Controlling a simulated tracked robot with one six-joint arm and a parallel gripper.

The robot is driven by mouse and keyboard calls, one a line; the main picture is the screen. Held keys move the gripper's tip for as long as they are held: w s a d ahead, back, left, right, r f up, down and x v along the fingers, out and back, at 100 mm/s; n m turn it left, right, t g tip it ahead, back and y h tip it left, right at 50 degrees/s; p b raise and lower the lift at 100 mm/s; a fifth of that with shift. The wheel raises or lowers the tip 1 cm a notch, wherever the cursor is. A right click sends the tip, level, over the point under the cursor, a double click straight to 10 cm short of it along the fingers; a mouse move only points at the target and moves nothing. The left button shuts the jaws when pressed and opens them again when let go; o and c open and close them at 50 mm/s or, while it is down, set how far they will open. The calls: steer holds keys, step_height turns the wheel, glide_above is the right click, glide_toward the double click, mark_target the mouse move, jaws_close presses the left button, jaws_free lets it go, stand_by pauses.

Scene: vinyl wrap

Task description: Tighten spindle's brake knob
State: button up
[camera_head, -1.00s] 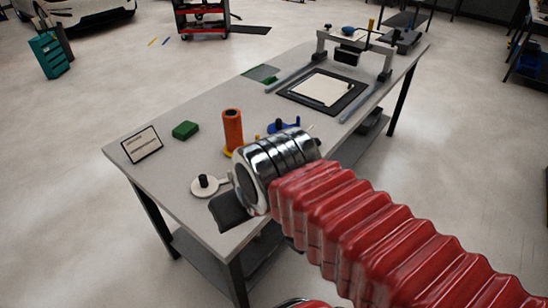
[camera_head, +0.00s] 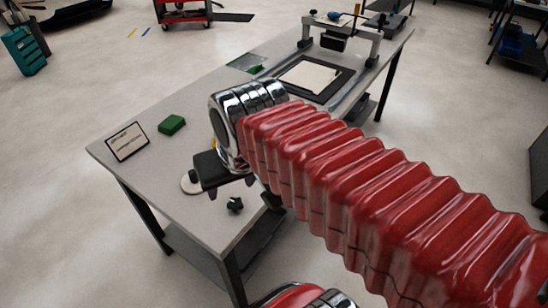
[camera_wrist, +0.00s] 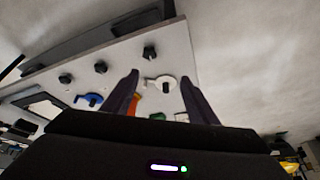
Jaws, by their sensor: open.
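My gripper (camera_head: 230,187) is open and empty above the near end of the workbench (camera_head: 150,170). In the wrist view, a white round piece with an arm and a black knob (camera_wrist: 160,82) shows between my fingertips. The white piece (camera_head: 188,183) also shows in the head view, partly behind my gripper. A black knob (camera_head: 235,204) stands near the bench's edge. Several black knobs (camera_wrist: 100,66) line that edge in the wrist view. Which knob is the spindle's brake is unclear.
A blue piece with a black knob (camera_wrist: 89,99) sits farther along. A green block (camera_head: 172,123) and a framed sign (camera_head: 127,142) lie on the left. A dark-framed mat (camera_head: 314,77) and a grey gantry (camera_head: 340,38) stand farther back. The bench's near corner is clear.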

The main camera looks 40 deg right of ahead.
steer(key=w+d+f+m+g, duration=0.2)
steer(key=w+d+m, duration=0.4)
steer(key=d, duration=0.5)
steer(key=w+d+f+m+g, duration=0.2)
steer(key=w+d+m, duration=0.3)
steer(key=w+d, duration=0.4)
steer(key=shift+w+d+f+m+g, duration=0.4)
steer(key=shift+d+g, duration=0.1)
steer(key=shift+d, duration=0.45)
steer(key=shift+f, duration=0.1)
step_height(320, 180, down, 14)
steer(key=shift+r, duration=0.25)
steer(key=c, duration=1.1)
steer(key=shift+o, duration=0.2)
